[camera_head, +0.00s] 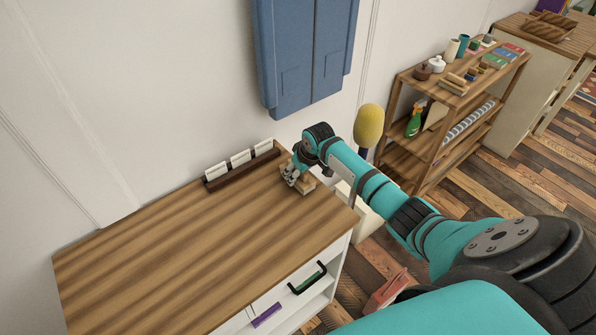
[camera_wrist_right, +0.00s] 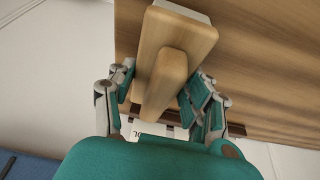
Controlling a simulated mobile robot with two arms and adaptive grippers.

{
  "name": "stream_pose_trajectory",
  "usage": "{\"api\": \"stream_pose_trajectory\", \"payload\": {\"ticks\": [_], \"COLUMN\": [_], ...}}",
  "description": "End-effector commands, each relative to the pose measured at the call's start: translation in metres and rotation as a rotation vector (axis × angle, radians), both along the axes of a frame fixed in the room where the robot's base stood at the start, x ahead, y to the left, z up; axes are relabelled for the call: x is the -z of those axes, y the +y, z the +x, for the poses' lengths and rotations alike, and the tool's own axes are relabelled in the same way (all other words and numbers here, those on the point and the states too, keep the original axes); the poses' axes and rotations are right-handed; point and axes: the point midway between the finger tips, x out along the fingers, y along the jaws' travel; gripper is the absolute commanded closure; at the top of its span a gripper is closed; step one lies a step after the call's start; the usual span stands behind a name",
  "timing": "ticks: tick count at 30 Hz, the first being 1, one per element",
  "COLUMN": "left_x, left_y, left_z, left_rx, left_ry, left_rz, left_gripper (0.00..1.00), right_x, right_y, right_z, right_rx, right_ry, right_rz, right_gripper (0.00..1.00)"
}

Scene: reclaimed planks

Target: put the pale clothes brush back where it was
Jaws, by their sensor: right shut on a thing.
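The pale wooden clothes brush (camera_wrist_right: 190,38) fills the middle of the right wrist view, its raised grip (camera_wrist_right: 166,84) between my fingers and a strip of white bristles at the top edge. My right gripper (camera_wrist_right: 160,86) is shut on that grip. In the head view my right gripper (camera_head: 294,176) is at the far right corner of the wooden dresser top (camera_head: 170,250), with a small pale part of the brush (camera_head: 307,186) showing beside it. Whether the brush touches the top I cannot tell. My left gripper is out of view.
A dark rack (camera_head: 243,170) with white cards stands along the wall, left of my right gripper. A yellow rounded thing (camera_head: 369,125) and a loaded shelf (camera_head: 440,100) are to the right. Most of the dresser top is clear.

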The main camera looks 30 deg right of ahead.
Motion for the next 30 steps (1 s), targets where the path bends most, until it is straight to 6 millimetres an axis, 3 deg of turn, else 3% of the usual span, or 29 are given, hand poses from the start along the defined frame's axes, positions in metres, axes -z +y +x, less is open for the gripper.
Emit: {"api": "stream_pose_trajectory", "payload": {"ticks": [7,8,13,23,30], "left_x": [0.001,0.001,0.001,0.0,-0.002], "left_y": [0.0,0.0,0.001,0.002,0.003], "left_z": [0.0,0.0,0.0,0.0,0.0], "left_rx": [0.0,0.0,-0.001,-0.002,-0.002], "left_ry": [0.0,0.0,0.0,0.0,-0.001], "left_rz": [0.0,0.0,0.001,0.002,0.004], "left_gripper": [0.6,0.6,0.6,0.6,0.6], "right_x": [0.001,0.002,0.001,-0.003,-0.039], "right_y": [0.0,0.0,0.0,0.0,-0.002], "right_z": [0.0,0.0,0.0,-0.001,-0.015], "right_rx": [-0.001,-0.001,-0.001,-0.001,-0.003], "right_ry": [-0.001,0.0,0.0,-0.001,-0.004], "right_rz": [0.0,0.0,0.0,0.0,-0.003], "right_gripper": [0.75,0.48,0.26,0.26,0.26]}}
